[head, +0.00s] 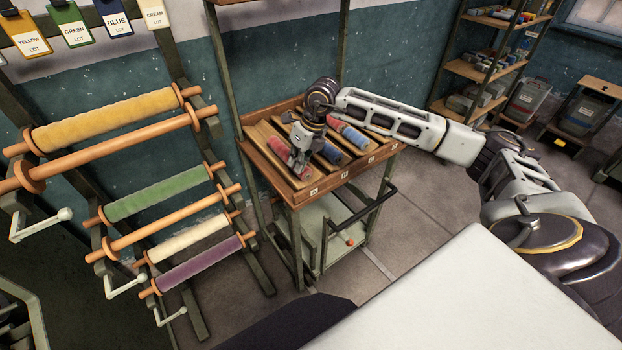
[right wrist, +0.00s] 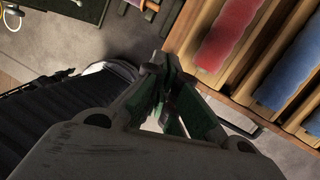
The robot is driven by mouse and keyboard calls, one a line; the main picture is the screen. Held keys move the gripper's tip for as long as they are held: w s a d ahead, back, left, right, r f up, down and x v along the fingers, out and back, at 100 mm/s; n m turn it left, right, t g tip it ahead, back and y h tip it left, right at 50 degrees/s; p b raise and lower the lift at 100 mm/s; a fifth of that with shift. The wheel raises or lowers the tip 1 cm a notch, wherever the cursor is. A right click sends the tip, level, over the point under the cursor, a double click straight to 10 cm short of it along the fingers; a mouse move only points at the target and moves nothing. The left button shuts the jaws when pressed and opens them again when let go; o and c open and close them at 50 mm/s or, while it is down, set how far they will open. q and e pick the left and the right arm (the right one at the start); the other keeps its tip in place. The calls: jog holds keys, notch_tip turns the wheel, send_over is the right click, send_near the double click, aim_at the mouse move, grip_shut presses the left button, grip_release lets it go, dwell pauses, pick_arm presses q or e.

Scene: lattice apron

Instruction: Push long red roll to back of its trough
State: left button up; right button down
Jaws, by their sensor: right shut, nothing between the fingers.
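The long red roll (head: 281,151) lies in the leftmost trough of a wooden sloped tray (head: 310,195). It also shows in the right wrist view (right wrist: 230,32), lying lengthwise in its trough. My right gripper (head: 298,164) points down over the front part of this trough and hides part of the roll. In the right wrist view its fingers (right wrist: 164,75) are shut and empty, beside the tray edge; I cannot tell whether they touch the roll. A blue roll (head: 328,151) lies in the neighbouring trough and also shows in the right wrist view (right wrist: 290,76). My left gripper is out of view.
Thin wooden dividers separate the troughs. Another blue roll (head: 350,134) lies farther right, under my right forearm. Cart posts rise behind the tray. A rack with yellow (head: 105,118), green, cream and purple rolls stands to the left.

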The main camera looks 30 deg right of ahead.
aim_at(312, 186)
jog(key=s+d+f+m+g+h, duration=0.1)
jog(key=s+d+m+g+h, duration=0.1)
jog(key=s+d+h, duration=0.1)
jog(key=shift+s+d, duration=0.5)
jog(key=shift+d, duration=0.75)
jog(key=shift+f, duration=0.1)
jog(key=f+p, duration=0.1)
jog(key=f, duration=0.5)
jog(key=f+p, duration=0.1)
jog(key=f, duration=0.2)
jog(key=shift+w+f+p, duration=0.3)
jog(key=shift+w+f, duration=0.05)
jog(key=shift+w, duration=0.05)
jog(key=shift+w+a+f+p, duration=0.15)
jog(key=shift+w+p, duration=0.35)
jog(key=shift+w, duration=1.1)
jog(key=shift+w, duration=0.15)
